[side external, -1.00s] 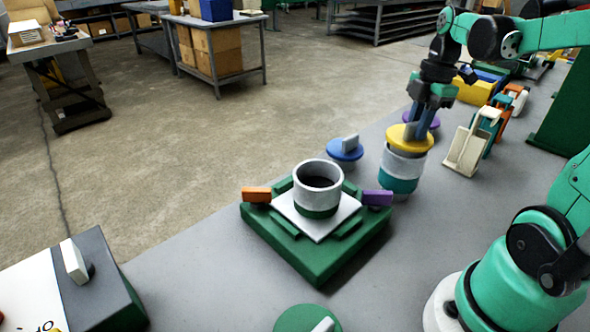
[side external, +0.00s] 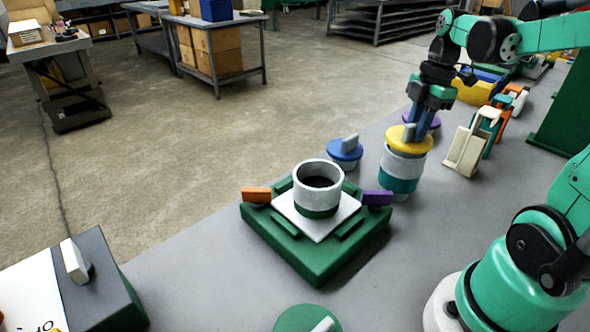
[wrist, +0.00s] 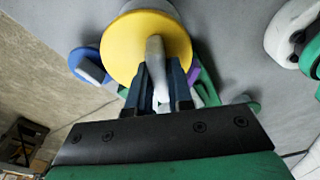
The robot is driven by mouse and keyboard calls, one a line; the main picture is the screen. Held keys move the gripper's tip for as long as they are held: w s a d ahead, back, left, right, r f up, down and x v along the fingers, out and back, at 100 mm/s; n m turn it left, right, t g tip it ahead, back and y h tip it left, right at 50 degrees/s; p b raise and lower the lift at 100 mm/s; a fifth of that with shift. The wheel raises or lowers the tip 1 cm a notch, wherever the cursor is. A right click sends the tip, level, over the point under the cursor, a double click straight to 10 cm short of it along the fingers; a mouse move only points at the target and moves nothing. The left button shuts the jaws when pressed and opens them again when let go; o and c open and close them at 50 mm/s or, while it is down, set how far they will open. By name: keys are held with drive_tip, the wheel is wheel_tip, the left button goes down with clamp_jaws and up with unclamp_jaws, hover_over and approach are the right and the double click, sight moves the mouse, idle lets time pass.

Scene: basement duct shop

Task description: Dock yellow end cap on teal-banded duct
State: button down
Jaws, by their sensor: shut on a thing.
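The yellow end cap (side external: 404,141) is a flat disc with a grey upright handle. It sits on top of the teal-banded duct (side external: 401,172), a light grey cylinder with a teal band round its lower part, standing on the table. No clear gap shows between cap and duct rim. My gripper (side external: 414,130) is above the cap, shut on its grey handle. In the wrist view the yellow cap (wrist: 135,42) lies just past my gripper (wrist: 158,80), with the handle between the fingers.
A green-banded open duct (side external: 317,188) stands in a green fixture (side external: 315,262) with orange and purple blocks. A blue cap (side external: 346,149) and a purple cap (side external: 434,122) are close by. A cream bracket (side external: 465,150) stands to the right.

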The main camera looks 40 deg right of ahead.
drive_tip(key=shift+f, duration=0.6)
drive_tip(key=c, duration=1.1)
unclamp_jaws()
drive_tip(key=shift+o, duration=0.2)
drive_tip(key=shift+s+d+r, duration=0.1)
drive_tip(key=shift+d+r, duration=0.1)
drive_tip(key=shift+r, duration=1.65)
drive_tip(key=shift+s+d+r, duration=0.1)
drive_tip(key=shift+d+r, duration=0.15)
drive_tip(key=shift+r, duration=1.55)
drive_tip(key=shift+s+d+r, duration=0.1)
drive_tip(key=shift+d+r, duration=0.1)
drive_tip(key=shift+r, duration=1.65)
drive_tip(key=shift+w+a, duration=0.1)
drive_tip(key=w+a+f+m+t, duration=0.1)
drive_tip(key=a+f+m+t, duration=0.2)
drive_tip(key=a+f+m, duration=0.2)
drive_tip(key=w+a+f+m+t+h, duration=0.1)
drive_tip(key=w+a+f+m+t, duration=0.1)
drive_tip(key=a+f+m, duration=0.3)
drive_tip(key=a+m+t, duration=0.1)
drive_tip(key=a+m, duration=0.2)
drive_tip(key=a, duration=0.4)
drive_tip(key=shift+a+f+t, duration=0.15)
drive_tip(key=shift+a+t, duration=0.15)
